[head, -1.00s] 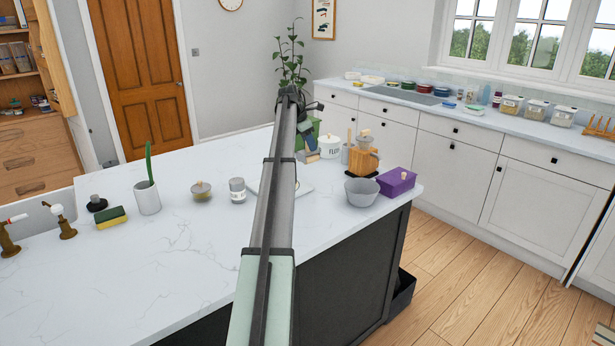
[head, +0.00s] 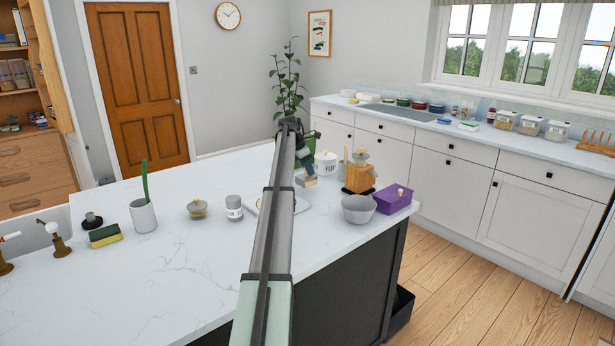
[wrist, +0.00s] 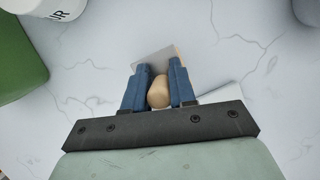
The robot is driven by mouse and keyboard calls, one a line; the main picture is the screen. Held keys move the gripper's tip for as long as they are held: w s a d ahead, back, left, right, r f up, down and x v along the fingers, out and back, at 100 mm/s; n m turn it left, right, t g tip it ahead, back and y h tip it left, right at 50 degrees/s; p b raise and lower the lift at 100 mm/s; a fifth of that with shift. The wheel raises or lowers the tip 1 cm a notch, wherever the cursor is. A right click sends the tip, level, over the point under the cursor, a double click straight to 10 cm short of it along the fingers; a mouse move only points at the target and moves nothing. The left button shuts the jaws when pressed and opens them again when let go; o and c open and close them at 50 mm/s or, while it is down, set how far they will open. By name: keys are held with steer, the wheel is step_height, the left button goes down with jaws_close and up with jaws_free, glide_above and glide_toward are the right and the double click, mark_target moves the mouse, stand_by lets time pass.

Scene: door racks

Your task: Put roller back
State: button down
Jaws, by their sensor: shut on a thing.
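My gripper (wrist: 160,90) is shut on a tan, rounded wooden thing (wrist: 158,93). A flat grey face with a wooden edge shows beyond the fingers. In the head view my gripper (head: 305,158) is above the far part of the white island. The held thing (head: 307,182) shows there as a small pale wooden block below the fingers. I cannot tell from its shape whether it is the roller. A pale plate or board (head: 265,203) lies partly hidden behind my arm.
A white FLOUR pot (head: 326,163), a grey bowl (head: 357,209) and a purple box (head: 393,200) stand near the island's right end. Left of my arm are a grey-lidded jar (head: 234,208) and a white cup (head: 144,217).

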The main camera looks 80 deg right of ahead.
mark_target(307, 176)
steer(key=shift+f, duration=1.5)
steer(key=shift+a+f, duration=0.1)
steer(key=shift+f, duration=0.35)
steer(key=shift+f, duration=0.25)
steer(key=c, duration=0.9)
jaws_free()
steer(key=shift+r, duration=0.2)
steer(key=v, duration=1.3)
steer(key=shift+s, duration=0.2)
